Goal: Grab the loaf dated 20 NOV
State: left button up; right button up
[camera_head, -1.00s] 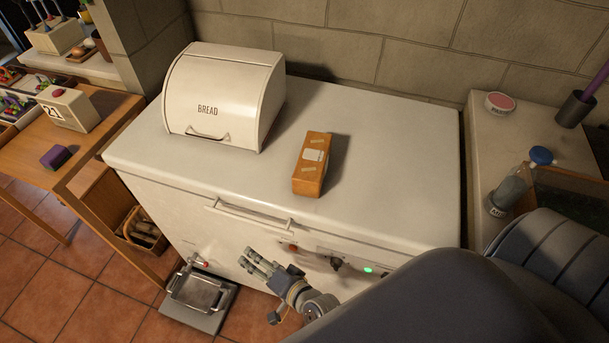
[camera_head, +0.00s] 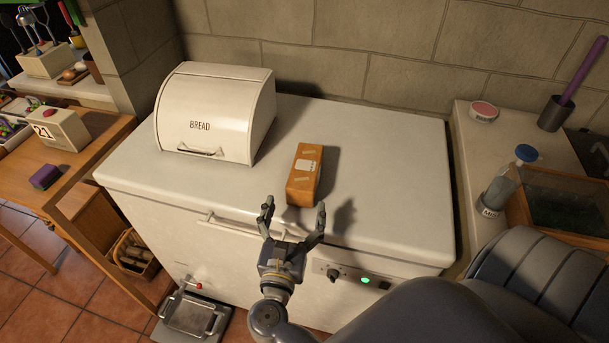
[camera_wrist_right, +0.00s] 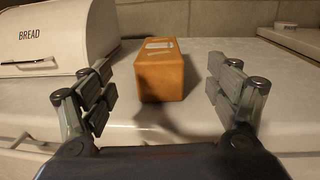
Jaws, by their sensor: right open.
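A brown loaf (camera_head: 304,176) with a pale label on top lies on the white chest freezer lid; the label's date is too small to read. In the right wrist view the loaf (camera_wrist_right: 160,72) sits between and beyond the fingers, untouched. My right gripper (camera_head: 294,219) is open and empty at the front edge of the lid, just in front of the loaf; it also shows in the right wrist view (camera_wrist_right: 158,95). A closed white bread bin marked BREAD (camera_head: 216,112) stands left of the loaf. What is inside it is hidden. My left gripper is not in view.
The freezer lid (camera_head: 390,170) is bare right of the loaf. A stone wall (camera_head: 340,50) rises behind. A counter at right holds a purple-handled tool in a dark cup (camera_head: 555,114) and a blue-capped jar (camera_head: 497,192). A wooden table with a calendar block (camera_head: 58,128) stands at left.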

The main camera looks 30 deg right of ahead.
aim_at(303, 174)
jog(key=shift+w+d, duration=0.1)
jog(key=shift+d, duration=0.25)
jog(key=p+x, duration=0.1)
jog(key=x, duration=0.3)
jog(key=shift+w+d+f+p, duration=0.1)
jog(key=shift+w+d+p, duration=0.15)
jog(key=shift+d+p, duration=0.1)
jog(key=p+x, duration=0.1)
jog(key=x, duration=0.1)
jog(key=p+x, duration=0.1)
jog(key=x, duration=0.1)
jog(key=shift+w, duration=0.55)
jog(key=shift+w+d, duration=0.25)
jog(key=shift+d, duration=0.05)
jog(key=shift+s, duration=0.1)
jog(key=shift+c, duration=0.3)
jog(key=c, duration=1.2)
